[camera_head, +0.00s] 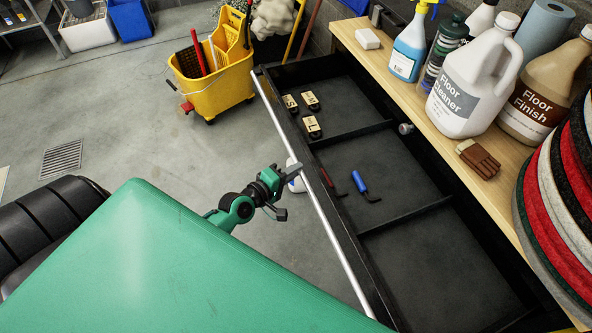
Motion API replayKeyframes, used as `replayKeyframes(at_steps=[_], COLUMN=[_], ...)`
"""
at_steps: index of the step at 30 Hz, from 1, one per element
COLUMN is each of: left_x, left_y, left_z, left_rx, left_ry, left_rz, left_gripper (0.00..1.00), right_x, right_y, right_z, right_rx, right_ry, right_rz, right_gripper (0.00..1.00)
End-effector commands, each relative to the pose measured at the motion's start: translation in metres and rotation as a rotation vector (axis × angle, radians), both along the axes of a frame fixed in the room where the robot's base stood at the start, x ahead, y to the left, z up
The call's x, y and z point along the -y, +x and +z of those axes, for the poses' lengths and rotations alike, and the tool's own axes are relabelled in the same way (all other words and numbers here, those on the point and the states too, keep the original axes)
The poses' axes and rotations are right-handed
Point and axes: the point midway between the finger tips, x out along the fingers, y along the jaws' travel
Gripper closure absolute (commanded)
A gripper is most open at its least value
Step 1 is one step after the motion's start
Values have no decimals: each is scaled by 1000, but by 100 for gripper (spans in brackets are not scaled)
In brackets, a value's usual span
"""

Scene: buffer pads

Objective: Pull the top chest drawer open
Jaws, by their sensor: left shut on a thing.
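The top chest drawer (372,158) is pulled out from under the wooden chest top, and its dark interior with dividers shows from above. A long silver handle bar (327,222) runs along its front edge. My left gripper (293,172) is at about the middle of this bar, with its jaws shut on it. The jaw tips are partly hidden against the bar. My right gripper is not in view.
The drawer holds several labelled blocks (312,125) and a blue-handled tool (360,182). A yellow mop bucket (215,85) stands on the floor beyond the drawer.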

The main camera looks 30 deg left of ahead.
Motion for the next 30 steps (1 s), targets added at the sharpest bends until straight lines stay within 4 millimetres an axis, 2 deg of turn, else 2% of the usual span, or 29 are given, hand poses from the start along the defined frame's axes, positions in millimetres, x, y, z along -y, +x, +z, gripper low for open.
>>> replayKeyframes(at_steps=[5, 6, 8, 9, 20, 23, 30], left_x=[0, 0, 0, 0, -1, -4, -13], left_y=[0, 0, 0, 0, -4, -13, -50], left_z=[-1, -1, -1, -1, 0, 0, 6], left_rx=[-2, -2, -2, -1, -1, -2, -3], left_ry=[0, 0, 1, 0, 1, 1, 4], left_rz=[-1, -1, 0, 0, 0, 0, -1], left_gripper=[100, 77, 65, 63, 63, 63, 63], right_x=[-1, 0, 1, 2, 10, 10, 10], right_y=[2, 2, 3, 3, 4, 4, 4], right_z=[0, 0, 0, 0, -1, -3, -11], right_rx=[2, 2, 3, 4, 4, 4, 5], right_ry=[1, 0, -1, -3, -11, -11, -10], right_rz=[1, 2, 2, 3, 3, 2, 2], right_gripper=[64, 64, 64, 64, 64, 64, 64])
